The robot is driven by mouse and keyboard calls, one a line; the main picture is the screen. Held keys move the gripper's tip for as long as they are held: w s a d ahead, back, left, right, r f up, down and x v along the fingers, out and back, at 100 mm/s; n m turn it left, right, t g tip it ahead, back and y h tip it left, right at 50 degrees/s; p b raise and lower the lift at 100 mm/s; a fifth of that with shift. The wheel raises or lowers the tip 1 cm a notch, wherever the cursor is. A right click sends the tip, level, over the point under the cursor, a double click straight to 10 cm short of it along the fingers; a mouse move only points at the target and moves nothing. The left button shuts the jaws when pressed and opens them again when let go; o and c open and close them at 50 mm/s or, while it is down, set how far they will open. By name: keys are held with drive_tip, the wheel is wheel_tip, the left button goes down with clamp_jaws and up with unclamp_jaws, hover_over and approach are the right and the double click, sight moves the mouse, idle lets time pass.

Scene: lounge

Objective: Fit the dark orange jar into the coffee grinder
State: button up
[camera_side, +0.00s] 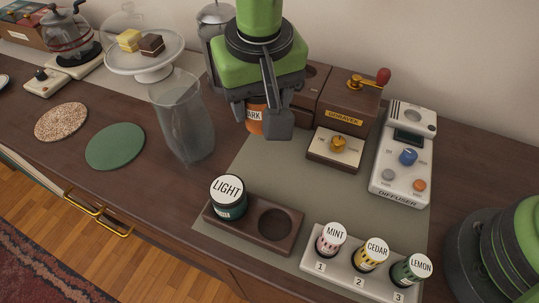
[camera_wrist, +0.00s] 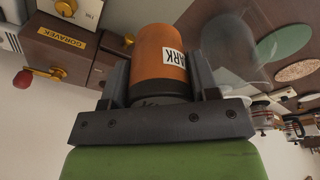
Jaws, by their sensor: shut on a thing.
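My gripper (camera_side: 266,118) is shut on the dark orange jar (camera_side: 255,127) and holds it in the air left of the coffee grinder (camera_side: 346,101). One finger covers part of the jar in the side view. In the wrist view the jar (camera_wrist: 161,52), with a white label ending in "ARK", sits between both fingers (camera_wrist: 160,88). The grinder is a brown wooden box marked "GORAVEK" with a brass crank and red knob. It also shows at the left of the wrist view (camera_wrist: 52,50). A lower brown part on its left is partly hidden by my gripper.
A wooden holder (camera_side: 249,238) carries the LIGHT jar (camera_side: 228,198) and has an empty round socket. A tall glass vase (camera_side: 183,120) stands left of my gripper. A brass-knob box (camera_side: 320,154), the diffuser (camera_side: 388,183) and a vial rack (camera_side: 345,278) are right. Mat space between is clear.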

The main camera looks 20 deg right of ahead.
drive_tip(key=w+d+r, duration=0.3)
drive_tip(key=w+d, duration=1.1)
drive_tip(key=d, duration=0.1)
drive_tip(key=shift+w+a+f, duration=0.1)
drive_tip(key=shift+a+f, duration=0.05)
drive_tip(key=shift+f, duration=1.35)
drive_tip(key=shift+a+f, duration=0.1)
drive_tip(key=shift+f, duration=1.35)
drive_tip(key=shift+f, duration=1.3)
drive_tip(key=o, duration=1.1)
drive_tip(key=shift+a, duration=0.15)
drive_tip(key=shift+r, duration=0.45)
drive_tip(key=shift+s+r, duration=0.2)
drive_tip(key=shift+r, duration=0.9)
drive_tip(key=shift+s+r, duration=0.2)
drive_tip(key=shift+r, duration=0.85)
drive_tip(key=shift+s+r, duration=0.2)
drive_tip(key=shift+r, duration=0.9)
